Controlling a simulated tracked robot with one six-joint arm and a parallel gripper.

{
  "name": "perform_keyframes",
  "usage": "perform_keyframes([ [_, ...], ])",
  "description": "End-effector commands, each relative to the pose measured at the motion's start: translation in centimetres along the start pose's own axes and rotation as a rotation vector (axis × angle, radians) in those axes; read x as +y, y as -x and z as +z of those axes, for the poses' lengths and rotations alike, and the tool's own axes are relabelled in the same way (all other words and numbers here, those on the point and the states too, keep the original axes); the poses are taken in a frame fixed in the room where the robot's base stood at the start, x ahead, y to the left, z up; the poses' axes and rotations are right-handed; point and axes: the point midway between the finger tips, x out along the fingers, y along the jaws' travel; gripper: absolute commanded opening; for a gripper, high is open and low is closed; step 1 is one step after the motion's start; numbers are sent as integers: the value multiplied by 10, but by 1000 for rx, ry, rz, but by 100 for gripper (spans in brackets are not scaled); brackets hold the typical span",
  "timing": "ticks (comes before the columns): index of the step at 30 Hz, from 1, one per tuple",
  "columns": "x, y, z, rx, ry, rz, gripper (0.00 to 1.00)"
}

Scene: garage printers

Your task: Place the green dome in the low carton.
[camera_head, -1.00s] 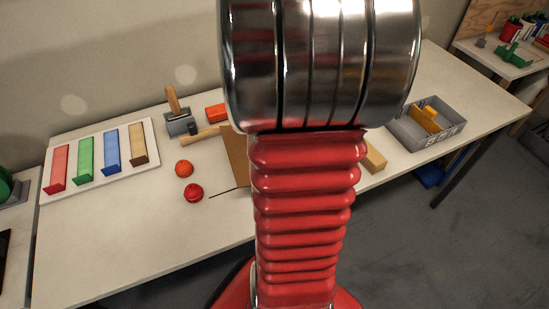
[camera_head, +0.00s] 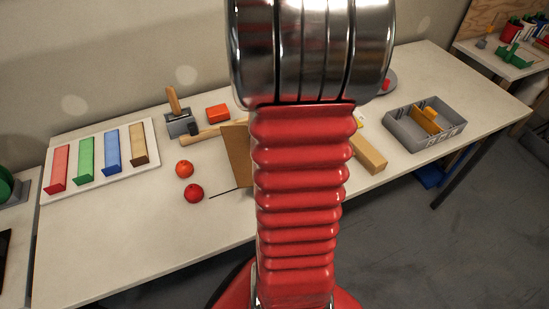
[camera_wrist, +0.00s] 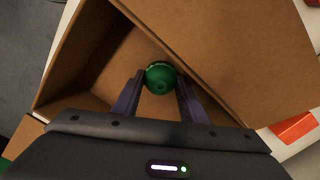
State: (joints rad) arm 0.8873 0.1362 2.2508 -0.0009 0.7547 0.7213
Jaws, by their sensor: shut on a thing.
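The green dome (camera_wrist: 160,84) is between the two dark fingers of my gripper (camera_wrist: 160,90) in the wrist view. My gripper is shut on it. The brown cardboard carton (camera_wrist: 80,70) spreads around and below the dome, with its inside and a large flap or wall visible. The dome appears over the carton's opening; its height above the bottom is hard to judge. In the head view, one edge of the carton (camera_head: 236,152) shows left of my arm, which hides the rest of it, the dome and my gripper.
A red ball (camera_head: 193,193) and an orange ball (camera_head: 184,169) lie left of the carton. A white tray with coloured strips (camera_head: 151,129) is at far left. A wooden block (camera_head: 369,153) and a grey bin (camera_head: 448,139) stand right. An orange-red block (camera_head: 217,113) is behind.

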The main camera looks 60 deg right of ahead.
Motion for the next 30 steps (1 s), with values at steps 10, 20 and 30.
perform_keyframes([
  [10,0,-2,0,0,1,0,50],
  [20,0,-2,0,0,1,0,58],
  [30,-1,23,-1,3,1,-3,58],
])
